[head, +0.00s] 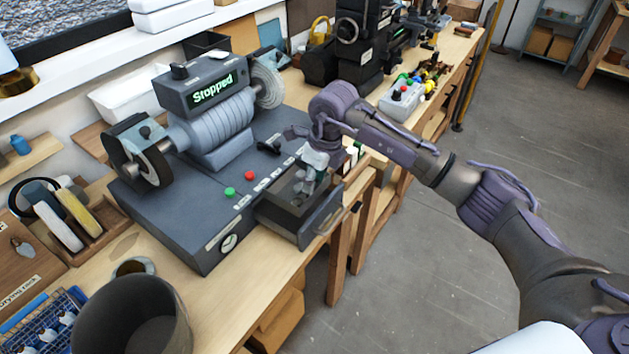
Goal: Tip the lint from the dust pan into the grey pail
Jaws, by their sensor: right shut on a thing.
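The dust pan (313,226) is a dark, open-topped, drawer-like box with a front handle. It sticks out at the front right corner of the grey buffing machine's base and looks level. My right gripper (304,189) points down into the pan's opening and is shut on it; the exact point of contact is hard to see. I cannot make out lint inside, as the gripper and shadow cover much of the interior. The grey pail (133,318) is a dark, round, open container at the bottom left, apart from the pan. My left gripper is not in view.
The buffing machine (215,125) reads "Stopped" and has wheels at both ends. A small round cup (134,267), a blue wire basket (50,318) and a rack of buffing wheels (75,215) stand left. Open floor lies right.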

